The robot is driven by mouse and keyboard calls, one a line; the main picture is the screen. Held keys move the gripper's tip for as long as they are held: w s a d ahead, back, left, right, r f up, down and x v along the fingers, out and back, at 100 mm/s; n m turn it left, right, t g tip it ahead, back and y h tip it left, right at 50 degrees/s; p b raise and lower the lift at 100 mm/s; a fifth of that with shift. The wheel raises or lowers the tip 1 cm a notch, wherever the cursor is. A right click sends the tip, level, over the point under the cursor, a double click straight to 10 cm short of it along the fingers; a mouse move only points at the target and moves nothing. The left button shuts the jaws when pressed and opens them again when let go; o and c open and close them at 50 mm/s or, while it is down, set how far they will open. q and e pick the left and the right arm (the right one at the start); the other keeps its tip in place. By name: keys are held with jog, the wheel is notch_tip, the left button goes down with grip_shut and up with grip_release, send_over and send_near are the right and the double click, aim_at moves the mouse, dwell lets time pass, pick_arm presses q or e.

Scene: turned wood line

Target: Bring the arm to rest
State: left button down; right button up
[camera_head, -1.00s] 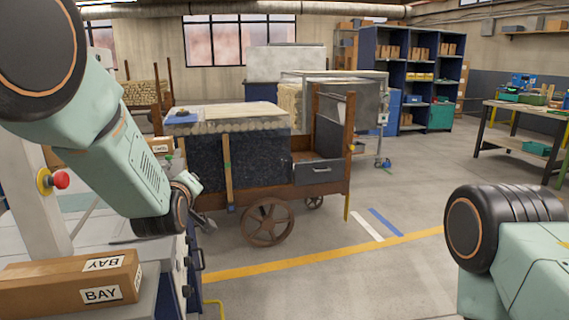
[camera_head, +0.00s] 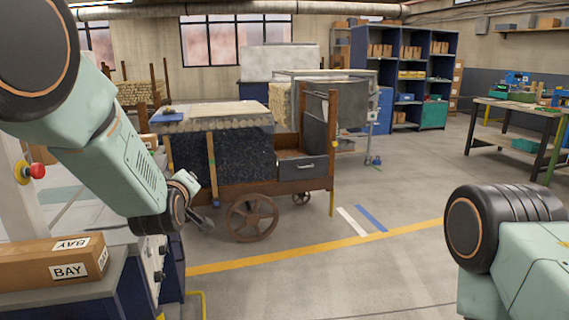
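My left arm (camera_head: 125,150) comes in from the left and reaches down over the grey-topped bench. Its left gripper (camera_head: 203,222) shows only in part, as a dark tip past the wrist, in front of the wooden cart. I cannot tell whether it is open or shut. My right arm (camera_head: 520,245) shows at the lower right as a dark joint and pale green link. My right gripper is out of view.
A bench with a BAY box (camera_head: 50,262) and a red button (camera_head: 37,171) stands at left. A wheeled cart (camera_head: 307,170) stands ahead. Blue shelves (camera_head: 363,50) and a worktable (camera_head: 520,110) stand behind. Floor right of the yellow line (camera_head: 300,255) is clear.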

pick_arm(q)
jog(key=s+a+f+m+g+h, duration=0.1)
jog(key=s+f+m+g, duration=0.3)
jog(key=s+f, duration=0.75)
jog(key=s+f+m+g, duration=0.4)
jog(key=s+f, duration=0.5)
jog(key=f, duration=0.5)
jog(key=s+f+g, duration=0.2)
jog(key=s+f, duration=0.2)
jog(key=s, duration=0.6)
jog(key=s+f+g, duration=0.3)
jog(key=s+f, duration=0.1)
jog(key=s, duration=0.7)
jog(key=s+f+m+g, duration=0.1)
jog(key=s+f, duration=0.4)
jog(key=s, duration=0.5)
jog(key=shift+s+g+h, duration=0.25)
jog(key=shift+g+h, duration=0.15)
jog(key=shift+g, duration=0.5)
jog(key=shift+a, duration=0.2)
